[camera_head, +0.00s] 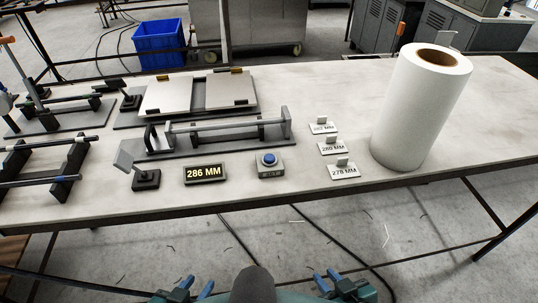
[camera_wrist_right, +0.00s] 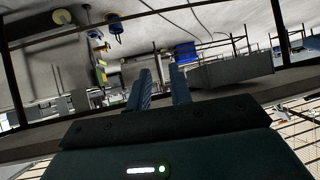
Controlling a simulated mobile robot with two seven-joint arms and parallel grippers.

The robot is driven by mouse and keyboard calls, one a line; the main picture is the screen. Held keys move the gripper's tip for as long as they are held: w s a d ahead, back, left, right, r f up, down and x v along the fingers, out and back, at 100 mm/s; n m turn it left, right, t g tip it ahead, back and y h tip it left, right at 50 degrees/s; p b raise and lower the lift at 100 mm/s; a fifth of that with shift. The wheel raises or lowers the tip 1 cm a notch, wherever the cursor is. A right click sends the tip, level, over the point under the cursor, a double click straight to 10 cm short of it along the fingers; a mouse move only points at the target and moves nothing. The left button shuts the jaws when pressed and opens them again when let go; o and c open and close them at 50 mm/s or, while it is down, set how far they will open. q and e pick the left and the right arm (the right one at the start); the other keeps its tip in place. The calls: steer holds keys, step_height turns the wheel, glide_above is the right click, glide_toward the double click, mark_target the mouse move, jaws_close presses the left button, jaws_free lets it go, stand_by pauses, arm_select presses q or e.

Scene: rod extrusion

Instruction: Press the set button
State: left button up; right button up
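A blue round button (camera_head: 269,159) sits on top of a small grey box (camera_head: 271,172) near the front edge of the table. No label can be read on it. A black display (camera_head: 205,174) reading "286 MM" stands to its left. My left gripper (camera_head: 195,287) is at the bottom of the head view, below the table's front edge, with its blue fingers apart. My right gripper (camera_head: 333,281) is also at the bottom, right of centre, apart from the button. Its fingers show open and empty in the right wrist view (camera_wrist_right: 162,88).
The table (camera_head: 290,194) holds a rod fixture (camera_head: 215,144) behind the button, several small cards right of it, one reading 278 MM (camera_head: 344,171), and a tall white roll (camera_head: 415,110). A small black stand (camera_head: 146,180) is left of the display. Bare tabletop lies around the button box.

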jaws_close()
steer(key=shift+s, duration=0.15)
steer(key=shift+s+f, duration=0.15)
steer(key=shift+w+r, duration=0.2)
steer(key=shift+w, duration=0.1)
stand_by(0.5)
steer(key=shift+s+f, duration=0.1)
steer(key=shift+s, duration=0.05)
